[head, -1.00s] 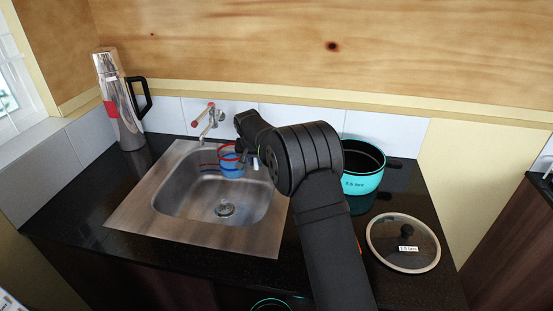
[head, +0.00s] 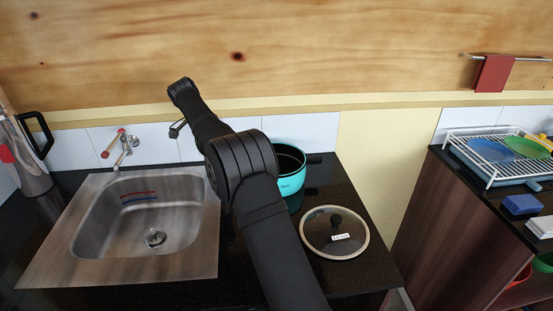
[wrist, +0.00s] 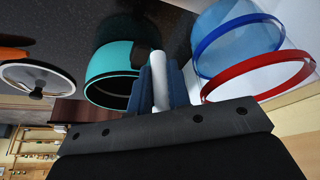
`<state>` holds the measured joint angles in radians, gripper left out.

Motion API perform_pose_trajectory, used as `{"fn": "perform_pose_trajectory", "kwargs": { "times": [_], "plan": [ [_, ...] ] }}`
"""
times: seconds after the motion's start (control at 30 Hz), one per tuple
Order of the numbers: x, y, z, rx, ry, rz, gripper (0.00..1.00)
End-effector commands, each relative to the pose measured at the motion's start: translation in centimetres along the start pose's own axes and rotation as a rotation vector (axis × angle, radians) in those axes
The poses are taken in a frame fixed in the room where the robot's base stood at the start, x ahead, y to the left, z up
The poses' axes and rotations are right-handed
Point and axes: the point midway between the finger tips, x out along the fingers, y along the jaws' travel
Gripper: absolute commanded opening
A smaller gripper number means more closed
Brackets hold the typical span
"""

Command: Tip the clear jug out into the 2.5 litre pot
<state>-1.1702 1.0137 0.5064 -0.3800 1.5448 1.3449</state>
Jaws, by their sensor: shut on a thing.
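The clear jug (wrist: 232,72) fills the upper right of the wrist view. It has a red rim, a blue ring and a blue-tinted lower part, and looks about upright. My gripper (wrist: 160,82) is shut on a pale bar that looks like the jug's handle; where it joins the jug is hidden. The turquoise 2.5 litre pot (wrist: 110,72) lies beyond my fingers, its mouth open. In the head view the pot (head: 291,187) stands on the counter, partly behind my arm. The jug does not show there, and my gripper is mostly hidden.
A glass pot lid (head: 318,243) lies on the counter (head: 360,268) in front of the pot. The sink (head: 100,245) with its tap (head: 122,148) is on the left, a steel flask (head: 30,160) beyond it. A dish rack (head: 500,155) stands far right.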

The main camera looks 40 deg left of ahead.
Motion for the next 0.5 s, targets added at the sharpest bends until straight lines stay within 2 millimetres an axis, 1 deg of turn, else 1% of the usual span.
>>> {"fn": "perform_pose_trajectory", "kwargs": {
  "times": [0.03,0.2,0.33,0.5],
  "plan": [
    [-0.2,0.4,-0.9,0.057,0.002,0.017,0.00],
    [-0.7,1.8,-2.9,0.237,0.005,0.085,0.00],
    [-0.9,2.7,-4.0,0.351,0.008,0.127,0.00],
    [-0.8,3.4,-4.7,0.445,0.006,0.166,0.00]
  ]
}}
